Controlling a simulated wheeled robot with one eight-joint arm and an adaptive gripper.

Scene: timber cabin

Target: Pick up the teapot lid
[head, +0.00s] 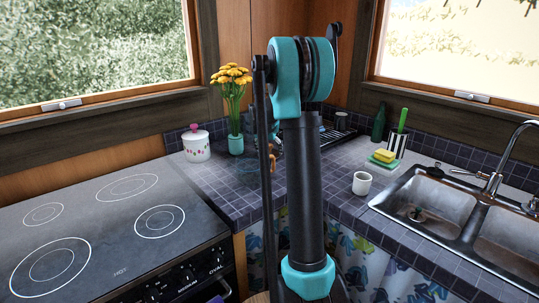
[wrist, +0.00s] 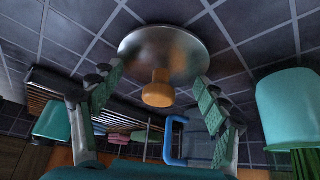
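The teapot lid (wrist: 190,42) is a shiny metal disc with an orange-brown knob (wrist: 158,88). In the wrist view it is at the upper middle, against the dark tiled surface. My gripper (wrist: 160,98) is open, with one green-padded finger on each side of the knob. The knob lies between the fingers as seen from the wrist, and neither finger visibly touches it. In the head view my arm covers most of the spot, and I cannot clearly make out the lid or the fingers there.
A teal vase with yellow flowers (head: 236,145) stands close by on the tiled counter; its teal body shows at right in the wrist view (wrist: 288,105). A lidded white jar (head: 196,146), a white cup (head: 362,183), the sink (head: 425,205) and the stove (head: 100,215) are around.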

